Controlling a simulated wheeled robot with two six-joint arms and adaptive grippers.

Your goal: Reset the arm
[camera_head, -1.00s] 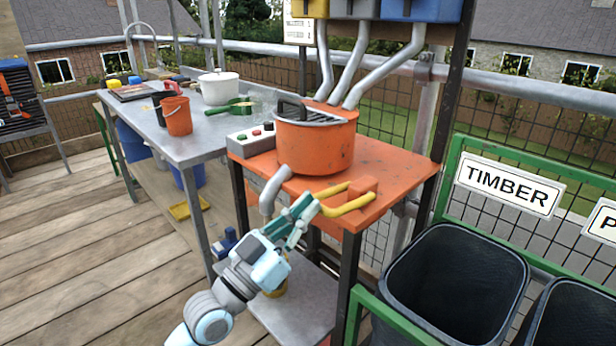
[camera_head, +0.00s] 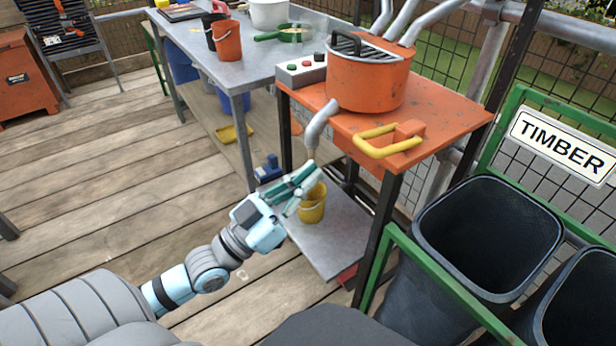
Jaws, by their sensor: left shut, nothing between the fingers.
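My left arm comes in from the lower left. My left gripper (camera_head: 305,182) is shut and empty, with its fingertips pointing up and to the right. In the picture it sits just below the grey spout (camera_head: 318,126) of the orange mixing pot and overlaps the yellow bucket (camera_head: 314,205) on the lower shelf. I cannot tell the exact gap to either. My right gripper is not in view.
The orange mixer stand (camera_head: 440,135) carries the orange pot (camera_head: 365,80) and a yellow handle (camera_head: 385,150) at its front edge. A grey workbench (camera_head: 240,70) stands behind. Black bins (camera_head: 480,240) in a green frame are at right. The wooden floor (camera_head: 110,200) at left is clear.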

